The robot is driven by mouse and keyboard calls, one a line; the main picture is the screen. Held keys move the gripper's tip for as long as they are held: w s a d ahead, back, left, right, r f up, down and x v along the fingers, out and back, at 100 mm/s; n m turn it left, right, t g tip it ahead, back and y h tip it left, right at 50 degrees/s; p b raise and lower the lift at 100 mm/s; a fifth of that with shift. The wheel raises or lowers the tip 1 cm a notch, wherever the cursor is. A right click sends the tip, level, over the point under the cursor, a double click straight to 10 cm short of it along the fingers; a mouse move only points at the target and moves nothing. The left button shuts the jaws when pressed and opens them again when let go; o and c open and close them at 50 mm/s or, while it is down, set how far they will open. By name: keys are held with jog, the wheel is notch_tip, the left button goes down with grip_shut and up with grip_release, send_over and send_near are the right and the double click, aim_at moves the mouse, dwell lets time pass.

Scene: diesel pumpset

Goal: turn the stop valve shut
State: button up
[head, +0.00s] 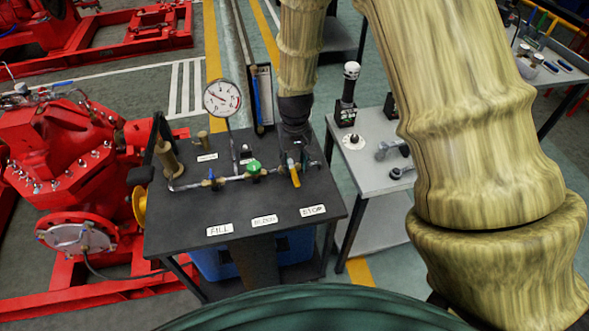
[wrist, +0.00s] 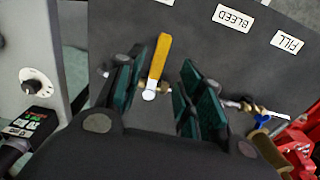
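The stop valve has a yellow lever (head: 294,174) and sits at the right end of the pipe on the dark bench, behind the STOP label (head: 312,210). In the wrist view the yellow lever (wrist: 158,60) lies crosswise to the pipe, with its free end toward the label side and a pale round pivot at its other end. My gripper (wrist: 160,80) is open, its green-padded fingers on either side of the lever with visible gaps. In the head view my gripper (head: 297,142) is over the valve, partly hiding it.
The green bleed valve (head: 253,168) and blue-handled fill valve (head: 212,180) are left along the pipe. A pressure gauge (head: 222,97) stands behind them. A grey side table (head: 372,185) with small parts is right of the dark bench (head: 190,225). A red pump (head: 65,150) is left.

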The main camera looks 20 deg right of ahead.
aim_at(295, 176)
notch_tip(295, 176, up, 7)
dwell(0.4)
dwell(0.4)
